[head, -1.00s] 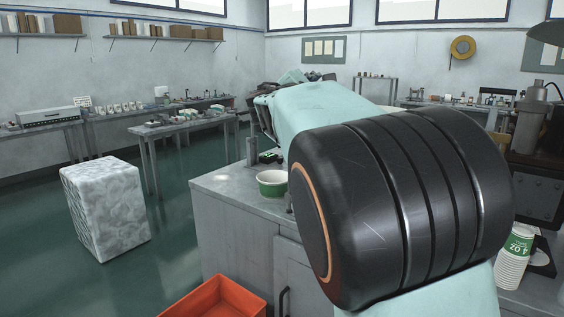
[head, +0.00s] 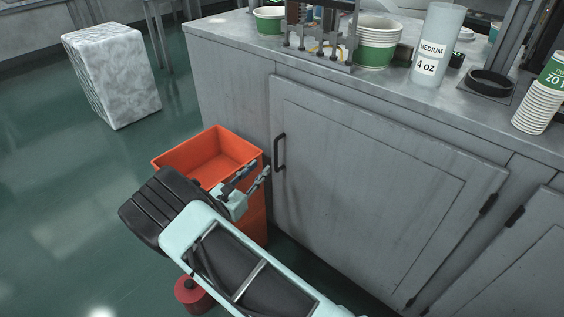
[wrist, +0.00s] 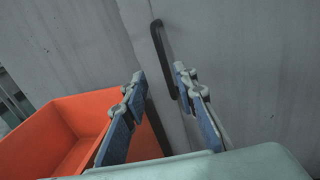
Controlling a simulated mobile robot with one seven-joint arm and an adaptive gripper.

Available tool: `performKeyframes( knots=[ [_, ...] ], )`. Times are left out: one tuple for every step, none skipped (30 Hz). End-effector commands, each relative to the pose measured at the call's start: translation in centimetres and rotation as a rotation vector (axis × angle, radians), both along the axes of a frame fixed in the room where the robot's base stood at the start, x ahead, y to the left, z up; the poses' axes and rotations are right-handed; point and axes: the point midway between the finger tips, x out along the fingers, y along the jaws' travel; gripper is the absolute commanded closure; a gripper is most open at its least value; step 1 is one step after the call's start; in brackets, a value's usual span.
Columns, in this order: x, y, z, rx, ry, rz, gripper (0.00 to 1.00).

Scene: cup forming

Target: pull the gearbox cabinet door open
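The grey cabinet door (head: 355,190) is shut in the head view, with hinges on its right edge. Its black bar handle (head: 279,153) stands upright near the left edge. The handle also shows in the wrist view (wrist: 163,58), just beyond my fingertips. My gripper (head: 256,178) is left of the handle and a little below it, over the orange bin's right side. In the wrist view my gripper (wrist: 160,75) is open, its two fingers apart with nothing between them. The handle's lower end lies close to the right fingertip; I cannot tell whether they touch.
An open orange bin (head: 170,160) stands on the floor against the cabinet, left of the door. A red round object (head: 190,293) is on the floor below my arm. Cups and a machine stand on the countertop (head: 226,22). A white wrapped block (head: 112,75) stands at far left.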

Motion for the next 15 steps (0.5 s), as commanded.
performKeyframes(
  knots=[
    [-0.4,0.0,-1.0,-0.014,0.001,0.003,0.74],
    [-0.6,0.0,-1.3,-0.019,0.003,0.003,0.74],
    [-0.6,-0.1,-1.5,-0.023,0.004,0.003,0.74],
    [-0.5,-0.2,-1.5,-0.024,0.003,0.003,0.74],
    [-0.4,-0.3,-1.6,-0.024,0.003,0.003,0.74],
    [0.0,-0.5,-1.6,-0.024,0.003,0.003,0.74],
    [0.3,-0.7,-1.6,-0.024,0.003,0.002,0.74],
    [0.7,-0.9,-1.6,-0.023,0.003,0.001,0.74],
    [1.3,-1.3,-1.6,-0.023,0.004,0.000,0.74],
    [1.8,-1.5,-1.6,-0.022,0.003,0.000,0.74],
    [2.4,-1.8,-1.6,-0.022,0.002,0.000,0.74],
    [3.1,-2.2,-1.6,-0.021,0.002,0.000,0.74],
    [3.6,-2.4,-1.6,-0.021,0.002,0.000,0.74],
    [4.2,-2.7,-1.6,-0.022,0.003,0.000,0.74],
    [4.9,-3.0,-1.6,-0.022,0.003,0.000,0.74]
  ],
)
